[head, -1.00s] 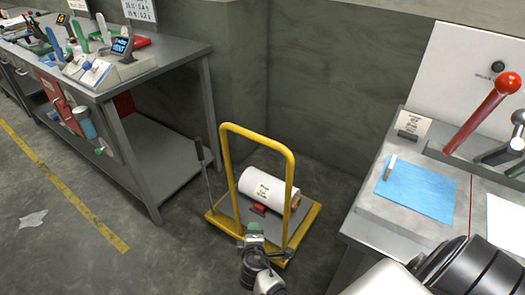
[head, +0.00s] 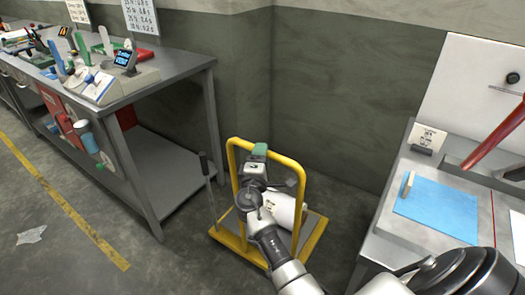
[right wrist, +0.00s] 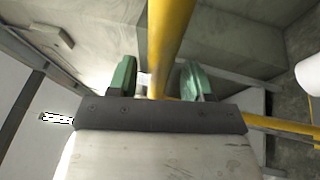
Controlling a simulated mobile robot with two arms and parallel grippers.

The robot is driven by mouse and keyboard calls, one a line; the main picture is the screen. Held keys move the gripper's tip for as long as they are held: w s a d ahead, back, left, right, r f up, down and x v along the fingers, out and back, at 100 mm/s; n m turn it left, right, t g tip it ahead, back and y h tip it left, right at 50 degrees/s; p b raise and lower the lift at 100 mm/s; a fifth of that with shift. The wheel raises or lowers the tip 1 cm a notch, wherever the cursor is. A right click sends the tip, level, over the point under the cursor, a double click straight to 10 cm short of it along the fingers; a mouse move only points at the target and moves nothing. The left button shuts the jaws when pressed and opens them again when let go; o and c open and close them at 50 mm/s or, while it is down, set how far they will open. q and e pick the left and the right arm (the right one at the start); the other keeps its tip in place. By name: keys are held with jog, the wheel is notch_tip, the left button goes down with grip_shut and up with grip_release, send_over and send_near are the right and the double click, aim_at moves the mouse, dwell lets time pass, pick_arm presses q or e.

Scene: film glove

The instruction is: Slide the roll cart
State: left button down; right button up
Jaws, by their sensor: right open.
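The roll cart is a yellow-framed platform cart (head: 314,236) on the floor between the two benches. It bears a white roll (head: 284,208), partly hidden behind my right arm. Its upright yellow hoop handle (head: 298,180) faces me. My right gripper (head: 259,150), with green fingers, is at the top bar of the handle. In the right wrist view, the yellow bar (right wrist: 170,40) passes between the two open fingers (right wrist: 160,78), with a gap visible on either side. My left gripper is not in view.
A grey workbench (head: 170,72) with tools stands to the left. Another bench (head: 385,215) with a blue sheet (head: 437,208) stands close on the right. A wall corner is behind the cart. Floor with a yellow line (head: 70,212) is open at the left front.

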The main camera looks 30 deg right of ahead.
jog(key=shift+x, duration=0.85)
grip_shut()
jog(key=shift+f, duration=0.15)
